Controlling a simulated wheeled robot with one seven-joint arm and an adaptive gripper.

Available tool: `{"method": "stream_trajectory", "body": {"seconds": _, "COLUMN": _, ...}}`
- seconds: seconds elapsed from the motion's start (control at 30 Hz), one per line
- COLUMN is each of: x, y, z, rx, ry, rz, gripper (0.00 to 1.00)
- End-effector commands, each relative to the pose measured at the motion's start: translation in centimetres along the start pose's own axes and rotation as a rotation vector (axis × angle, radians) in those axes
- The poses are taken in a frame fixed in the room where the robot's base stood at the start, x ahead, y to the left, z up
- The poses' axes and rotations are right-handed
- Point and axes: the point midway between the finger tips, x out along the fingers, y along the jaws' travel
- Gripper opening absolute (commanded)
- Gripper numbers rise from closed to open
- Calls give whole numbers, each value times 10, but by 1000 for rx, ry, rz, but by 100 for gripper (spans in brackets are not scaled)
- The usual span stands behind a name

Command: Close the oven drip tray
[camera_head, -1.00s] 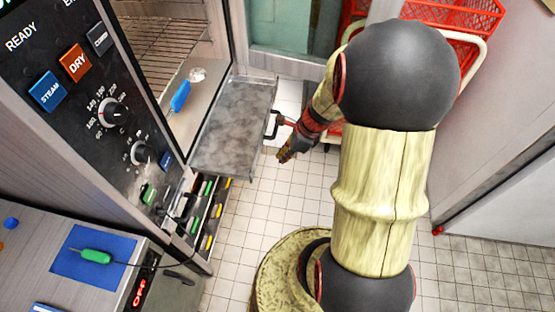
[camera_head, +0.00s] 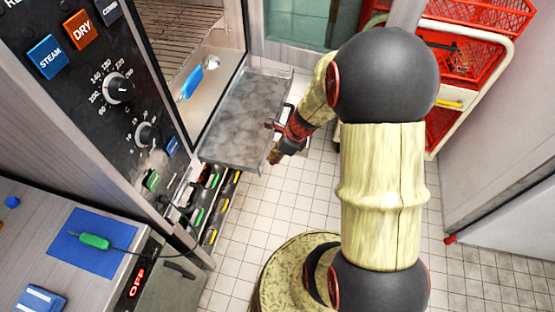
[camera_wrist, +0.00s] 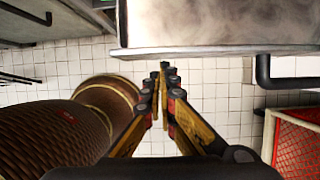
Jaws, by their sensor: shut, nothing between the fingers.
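The oven drip tray (camera_head: 247,118) is a shallow grey metal tray, pulled out from the oven below its open cavity. Its dark handle (camera_head: 285,118) is on the right-hand front side. My gripper (camera_head: 274,158) is shut and empty beside the tray's front edge, near its lower corner and the handle. In the wrist view the shut fingertips (camera_wrist: 165,68) point towards the tray front (camera_wrist: 215,42), just under its edge. The handle (camera_wrist: 268,78) shows to the right there, apart from the fingers. Whether the fingers touch the tray is unclear.
The oven control panel (camera_head: 115,95) stands at left. A counter holds a blue mat (camera_head: 75,255) with a green-handled probe (camera_head: 94,241). A cart with red crates (camera_head: 470,60) stands at back right. The tiled floor in front of the tray is clear.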

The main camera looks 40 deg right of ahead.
Motion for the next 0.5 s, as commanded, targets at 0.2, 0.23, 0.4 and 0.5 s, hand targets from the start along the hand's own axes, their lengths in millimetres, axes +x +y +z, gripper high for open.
{"method": "stream_trajectory", "body": {"seconds": 0.2, "x": 0, "y": 0, "z": 1, "rx": -1, "ry": 0, "rz": 0, "gripper": 0}}
{"method": "stream_trajectory", "body": {"seconds": 0.23, "x": 0, "y": 0, "z": 2, "rx": -1, "ry": 0, "rz": 1, "gripper": 0}}
{"method": "stream_trajectory", "body": {"seconds": 0.4, "x": 6, "y": 2, "z": 21, "rx": -4, "ry": 1, "rz": 5, "gripper": 0}}
{"method": "stream_trajectory", "body": {"seconds": 0.5, "x": 14, "y": 2, "z": 42, "rx": -6, "ry": 2, "rz": 6, "gripper": 0}}
